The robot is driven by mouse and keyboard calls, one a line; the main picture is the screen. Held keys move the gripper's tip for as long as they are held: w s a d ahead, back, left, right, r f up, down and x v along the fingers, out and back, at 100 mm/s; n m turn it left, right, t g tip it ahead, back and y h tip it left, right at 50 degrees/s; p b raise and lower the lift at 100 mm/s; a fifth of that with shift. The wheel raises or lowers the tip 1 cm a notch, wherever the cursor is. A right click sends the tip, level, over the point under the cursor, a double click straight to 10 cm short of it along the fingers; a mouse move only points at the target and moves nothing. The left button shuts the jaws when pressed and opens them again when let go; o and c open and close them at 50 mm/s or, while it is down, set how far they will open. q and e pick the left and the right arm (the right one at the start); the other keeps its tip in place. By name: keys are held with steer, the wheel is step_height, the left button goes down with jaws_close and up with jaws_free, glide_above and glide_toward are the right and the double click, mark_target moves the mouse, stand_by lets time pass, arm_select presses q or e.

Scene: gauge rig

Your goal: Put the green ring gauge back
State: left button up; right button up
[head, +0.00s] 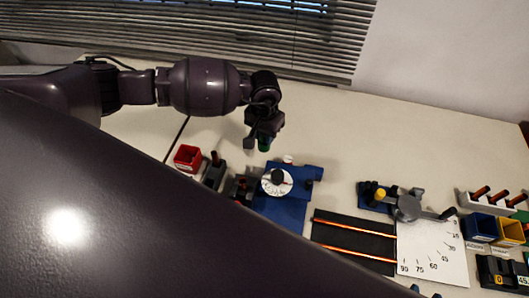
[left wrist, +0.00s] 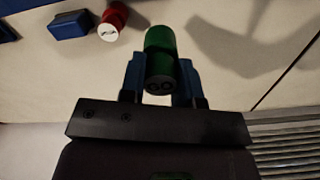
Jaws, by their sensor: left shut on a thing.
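The green ring gauge (left wrist: 160,42) shows in the left wrist view as a dark green cylinder between the two blue fingertips of my left gripper (left wrist: 160,75). Two small dark holes show on its near end. In the head view my left gripper (head: 257,142) hangs at the end of the arm above the bench, near the back, with only a little of the green gauge (head: 265,143) showing. It is behind the blue fixture with a white dial (head: 277,182). My right gripper is not in view.
A red open box (head: 187,158) and a dark grey holder (head: 214,172) stand left of the dial fixture. To the right are a black plate with orange rails (head: 350,240), a white angle chart (head: 432,250), a blue bin (head: 480,229) and a yellow bin (head: 510,232). The back bench is clear.

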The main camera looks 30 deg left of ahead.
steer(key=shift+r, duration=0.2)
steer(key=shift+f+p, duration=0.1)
steer(key=shift+p, duration=0.2)
arm_select(q)
steer(key=shift+f, duration=5.05)
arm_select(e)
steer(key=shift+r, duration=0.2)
arm_select(q)
steer(key=shift+f, duration=0.15)
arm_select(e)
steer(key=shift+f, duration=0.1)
arm_select(q)
steer(key=o, duration=1)
steer(key=shift+c, duration=0.2)
steer(key=shift+r+p, duration=0.25)
steer(key=shift+p, duration=0.05)
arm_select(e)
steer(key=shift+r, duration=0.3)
arm_select(q)
step_height(320, 180, up, 12)
steer(key=shift+f+b, duration=0.1)
steer(key=shift+b, duration=1)
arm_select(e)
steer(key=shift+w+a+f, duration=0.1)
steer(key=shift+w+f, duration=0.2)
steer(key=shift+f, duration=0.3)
